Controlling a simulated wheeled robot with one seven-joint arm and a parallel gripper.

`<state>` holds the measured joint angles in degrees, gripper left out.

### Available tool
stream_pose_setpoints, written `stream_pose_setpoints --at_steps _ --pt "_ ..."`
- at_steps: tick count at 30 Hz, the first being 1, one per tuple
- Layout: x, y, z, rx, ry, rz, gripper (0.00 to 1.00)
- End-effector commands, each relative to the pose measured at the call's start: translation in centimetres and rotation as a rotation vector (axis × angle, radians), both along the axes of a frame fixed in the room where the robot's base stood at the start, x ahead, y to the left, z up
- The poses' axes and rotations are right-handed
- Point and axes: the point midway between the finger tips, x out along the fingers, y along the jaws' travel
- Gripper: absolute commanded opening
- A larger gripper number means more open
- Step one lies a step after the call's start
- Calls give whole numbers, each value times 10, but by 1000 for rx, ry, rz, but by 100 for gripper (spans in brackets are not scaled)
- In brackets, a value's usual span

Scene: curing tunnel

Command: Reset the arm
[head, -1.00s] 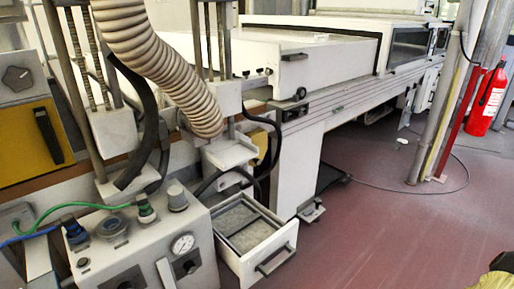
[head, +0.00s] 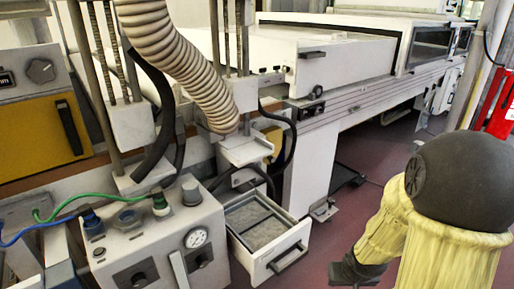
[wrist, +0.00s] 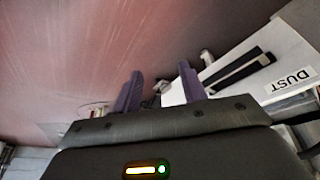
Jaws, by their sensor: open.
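My arm, with yellow covers and a dark joint, fills the right side of the head view. Its dark end (head: 355,268) hangs low over the red floor, right of the open drawer. In the wrist view my gripper (wrist: 158,85) shows two purple fingers spread apart, with nothing held between them. A white panel with a black handle and a "DUST" label (wrist: 290,80) lies beyond the right finger.
The open drawer (head: 299,245) juts out below the machine, its grey interior showing. A control box with a gauge (head: 196,238) stands to its left. A ribbed hose (head: 165,50) hangs above. The long white machine (head: 345,60) runs back right.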

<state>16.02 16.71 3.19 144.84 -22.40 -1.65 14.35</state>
Motion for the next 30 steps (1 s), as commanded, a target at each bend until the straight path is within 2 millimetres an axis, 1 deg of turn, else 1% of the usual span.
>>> stream_pose_setpoints --at_steps 1,3,9,14,15,20,24,26,30 --pt "-5 10 12 -14 8 13 42" --pt "-14 21 24 -21 32 25 42" --pt "-38 52 49 -6 80 58 42" --pt "-57 77 66 28 112 94 42" --pt "-58 77 75 30 118 95 42" --pt "-57 75 98 28 119 91 42" --pt "-57 75 120 27 118 90 42" --pt "-57 75 133 27 118 90 42" --pt "-57 75 166 27 117 90 42"
